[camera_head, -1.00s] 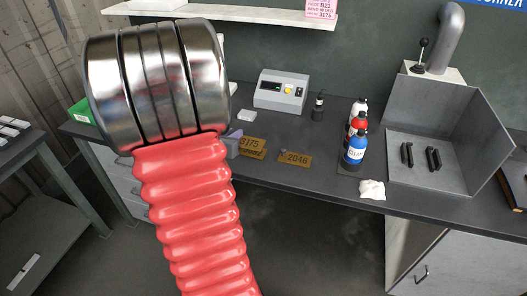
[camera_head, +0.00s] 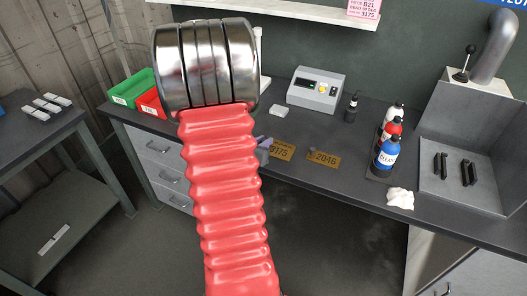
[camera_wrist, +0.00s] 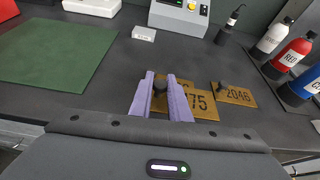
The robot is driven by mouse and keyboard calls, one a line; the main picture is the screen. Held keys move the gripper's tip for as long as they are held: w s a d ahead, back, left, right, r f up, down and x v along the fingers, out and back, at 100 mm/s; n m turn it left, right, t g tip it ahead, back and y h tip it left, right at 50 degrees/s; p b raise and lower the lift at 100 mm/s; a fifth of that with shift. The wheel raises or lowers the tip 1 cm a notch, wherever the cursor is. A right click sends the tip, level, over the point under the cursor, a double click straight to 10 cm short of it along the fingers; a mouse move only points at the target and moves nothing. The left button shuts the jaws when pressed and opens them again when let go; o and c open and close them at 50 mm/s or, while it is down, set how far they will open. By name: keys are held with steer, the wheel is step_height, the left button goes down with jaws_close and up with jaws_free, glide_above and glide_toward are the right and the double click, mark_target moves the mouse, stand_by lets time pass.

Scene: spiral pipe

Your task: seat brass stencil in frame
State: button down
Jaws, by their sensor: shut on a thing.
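A brass stencil (camera_wrist: 203,105) with cut digits ending in 75 lies under my gripper in the wrist view. In the head view the brass stencil (camera_head: 283,150) reads 3175. My gripper (camera_wrist: 160,78) has two lilac fingers, shut on the stencil's dark knob (camera_wrist: 160,87). The fingers hide part of the plate; I cannot tell whether it is raised off the bench. A second brass stencil, 2046 (camera_wrist: 233,94), with its own knob, lies to its right; it also shows in the head view (camera_head: 323,158). I cannot make out the frame for certain.
A green mat (camera_wrist: 55,52) lies on the left of the dark bench. A grey console (camera_head: 316,90) stands behind. Several bottles, including a blue one (camera_head: 386,154), stand at the right near a crumpled white cloth (camera_head: 400,198). A pink card (camera_head: 364,8) includes 3175.

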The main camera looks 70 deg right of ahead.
steer(key=shift+f, duration=0.1)
steer(key=shift+f, duration=1.95)
steer(key=c, duration=1.7)
jaws_free()
steer(key=shift+o, duration=0.2)
steer(key=shift+a, duration=0.1)
steer(key=v, duration=0.7)
steer(key=shift+a+r, duration=0.1)
steer(key=shift+a, duration=0.05)
